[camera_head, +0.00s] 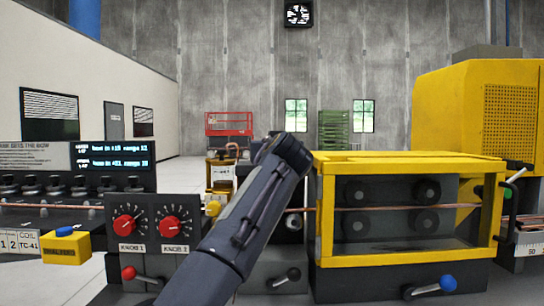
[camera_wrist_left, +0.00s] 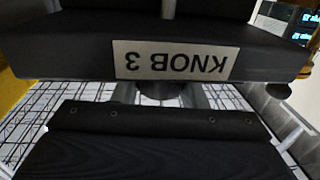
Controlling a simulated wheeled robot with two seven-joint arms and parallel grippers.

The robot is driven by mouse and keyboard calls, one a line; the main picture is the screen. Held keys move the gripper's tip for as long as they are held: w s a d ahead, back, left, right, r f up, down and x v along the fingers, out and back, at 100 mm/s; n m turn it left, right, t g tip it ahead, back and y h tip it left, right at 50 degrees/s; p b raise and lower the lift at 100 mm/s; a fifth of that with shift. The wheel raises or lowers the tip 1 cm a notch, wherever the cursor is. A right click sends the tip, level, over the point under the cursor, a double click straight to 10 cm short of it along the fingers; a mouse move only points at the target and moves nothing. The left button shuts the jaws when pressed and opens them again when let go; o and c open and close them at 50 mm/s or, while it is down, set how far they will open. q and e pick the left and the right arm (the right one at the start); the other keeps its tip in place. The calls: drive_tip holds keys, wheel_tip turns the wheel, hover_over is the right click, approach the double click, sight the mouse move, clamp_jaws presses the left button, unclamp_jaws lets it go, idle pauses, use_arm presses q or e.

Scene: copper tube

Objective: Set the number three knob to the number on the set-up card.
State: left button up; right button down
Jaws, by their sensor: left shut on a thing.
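The KNOB 3 label (camera_wrist_left: 176,60) is upside down in the left wrist view, on a dark panel. Just below it is a dark rounded part of the number three knob (camera_wrist_left: 160,90), mostly hidden, and its pointer and scale do not show. My left gripper (camera_wrist_left: 166,98) is shut on the knob. In the head view my left arm rises from the bottom across the middle and hides the number three knob and the gripper. Red KNOB 1 (camera_head: 125,225) and KNOB 2 (camera_head: 172,228) stand to its left. I cannot identify the set-up card. My right gripper is not in view.
A yellow-framed roller machine (camera_head: 410,165) stands right of my arm, with a copper tube (camera_head: 390,209) running through it. Levers with red (camera_head: 129,272) and blue (camera_head: 447,283) balls stick out in front. A lit display (camera_head: 115,152) and a yellow block with a blue button (camera_head: 65,243) are at left.

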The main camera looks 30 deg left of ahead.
use_arm(q)
drive_tip(key=shift+d+f+n+g+y+p, duration=0.15)
drive_tip(key=shift+n+g+y+p, duration=0.25)
drive_tip(key=shift+n+g+y, duration=0.75)
drive_tip(key=shift+y, duration=0.25)
drive_tip(key=o, duration=1)
drive_tip(key=shift+c, duration=0.2)
drive_tip(key=shift+s, duration=0.1)
